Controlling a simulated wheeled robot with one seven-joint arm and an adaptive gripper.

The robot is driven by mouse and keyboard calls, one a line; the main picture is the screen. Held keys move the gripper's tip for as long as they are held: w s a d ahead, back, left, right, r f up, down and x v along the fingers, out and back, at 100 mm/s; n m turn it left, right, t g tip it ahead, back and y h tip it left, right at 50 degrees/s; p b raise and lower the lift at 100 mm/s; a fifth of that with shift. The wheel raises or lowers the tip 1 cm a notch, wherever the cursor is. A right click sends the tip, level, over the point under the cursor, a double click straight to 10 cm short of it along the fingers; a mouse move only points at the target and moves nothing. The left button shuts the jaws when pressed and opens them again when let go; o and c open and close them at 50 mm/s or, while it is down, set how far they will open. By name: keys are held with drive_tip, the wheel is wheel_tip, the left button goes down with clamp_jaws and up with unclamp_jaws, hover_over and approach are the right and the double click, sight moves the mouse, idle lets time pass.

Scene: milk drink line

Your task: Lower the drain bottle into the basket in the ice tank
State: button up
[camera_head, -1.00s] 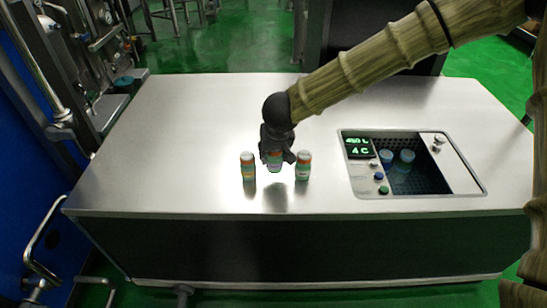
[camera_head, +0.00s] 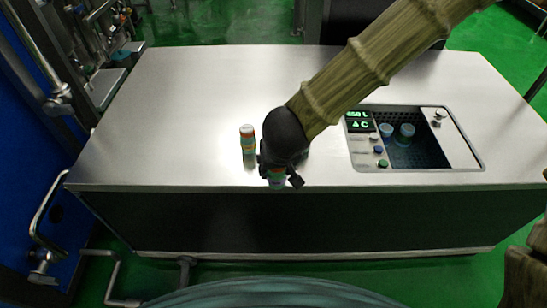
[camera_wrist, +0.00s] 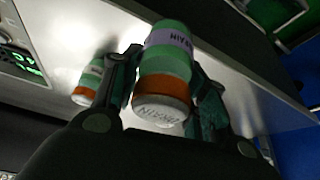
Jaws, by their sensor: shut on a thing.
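My gripper (camera_head: 279,170) is shut on the drain bottle (camera_head: 277,180), near the front edge of the steel counter. In the wrist view the drain bottle (camera_wrist: 163,65), green with an orange band and pale cap, sits between both fingers. The ice tank (camera_head: 478,168) is sunk into the counter at right, well apart from my gripper. Its dark perforated basket (camera_head: 425,155) holds two blue-capped bottles (camera_head: 386,131) (camera_head: 405,135).
A similar bottle (camera_head: 247,139) stands left of my gripper. The tank's control panel (camera_head: 367,155) has green readouts. The counter's left side is clear.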

drive_tip(key=w+d+r+p, duration=0.2)
drive_tip(key=w+d+p, duration=0.2)
drive_tip(key=d+p, duration=0.65)
drive_tip(key=w+d+r+p, duration=0.2)
drive_tip(key=w+d+p, duration=0.3)
drive_tip(key=d, duration=1)
drive_tip(key=w+d+f, duration=0.1)
drive_tip(key=w+d, duration=0.1)
drive_tip(key=d, duration=0.6)
drive_tip(key=w+d+f+p, duration=0.1)
drive_tip(key=w+d+f, duration=0.1)
drive_tip(key=d, duration=0.7)
drive_tip(key=w+d+f, duration=0.1)
drive_tip(key=w+d, duration=0.2)
drive_tip(key=d, duration=0.6)
drive_tip(key=shift+w+f, duration=0.35)
drive_tip(key=shift+w, duration=0.05)
